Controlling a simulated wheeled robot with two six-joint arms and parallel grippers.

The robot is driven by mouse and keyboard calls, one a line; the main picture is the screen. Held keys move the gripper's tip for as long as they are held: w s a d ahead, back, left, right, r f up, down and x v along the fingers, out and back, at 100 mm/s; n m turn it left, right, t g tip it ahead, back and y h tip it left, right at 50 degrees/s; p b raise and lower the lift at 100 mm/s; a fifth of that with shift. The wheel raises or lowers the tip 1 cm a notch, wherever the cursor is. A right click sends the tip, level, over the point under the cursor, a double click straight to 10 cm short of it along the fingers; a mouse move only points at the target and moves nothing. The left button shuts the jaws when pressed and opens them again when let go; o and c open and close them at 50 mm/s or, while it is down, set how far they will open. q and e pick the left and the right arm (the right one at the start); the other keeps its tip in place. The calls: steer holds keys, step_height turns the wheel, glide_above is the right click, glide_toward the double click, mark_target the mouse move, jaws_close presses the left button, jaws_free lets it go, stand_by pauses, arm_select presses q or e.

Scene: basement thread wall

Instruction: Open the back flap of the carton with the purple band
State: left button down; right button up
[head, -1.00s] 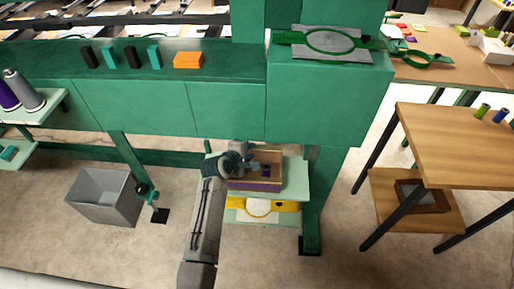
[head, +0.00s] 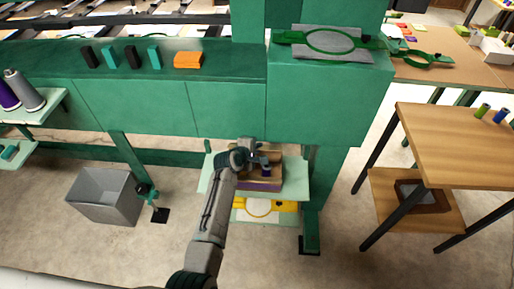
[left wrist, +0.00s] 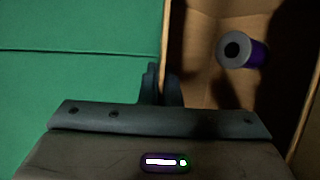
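The carton (head: 262,187) with the purple band stands on a pale green shelf (head: 294,180) under the green machine. In the left wrist view I look down into its brown interior (left wrist: 205,75), where a purple spool (left wrist: 242,51) with a grey end sits. A thin cardboard edge (left wrist: 165,35) runs along the carton's machine side. My left gripper (left wrist: 163,88) is at this edge, its dark fingers close together and looking shut. In the head view the left gripper (head: 258,161) covers part of the carton's back and left. My right gripper is out of view.
The green machine panel (head: 225,108) is close behind and above the carton. A yellow and white item (head: 260,207) lies on a lower level beneath. A green leg (head: 312,210) stands to the right, a grey bin (head: 103,198) to the left.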

arm_select(q)
steer(key=shift+r+p, duration=0.25)
steer(key=shift+p, duration=0.5)
steer(key=g+p, duration=0.1)
steer(key=p, duration=0.2)
steer(key=w+r+g+p, duration=0.1)
steer(key=g+p, duration=0.1)
steer(key=p, duration=0.2)
steer(key=shift+r+n+g, duration=0.1)
steer(key=shift+n+g, duration=0.2)
steer(key=shift+n, duration=0.1)
steer(key=shift+w+g+p, duration=0.3)
steer(key=shift+g+p, duration=0.3)
steer(key=shift+w+n+g+y, duration=0.3)
steer(key=shift+n+g, duration=0.1)
steer(key=shift+g, duration=0.5)
steer(key=c, duration=1.6)
jaws_free()
steer(key=shift+c, duration=0.2)
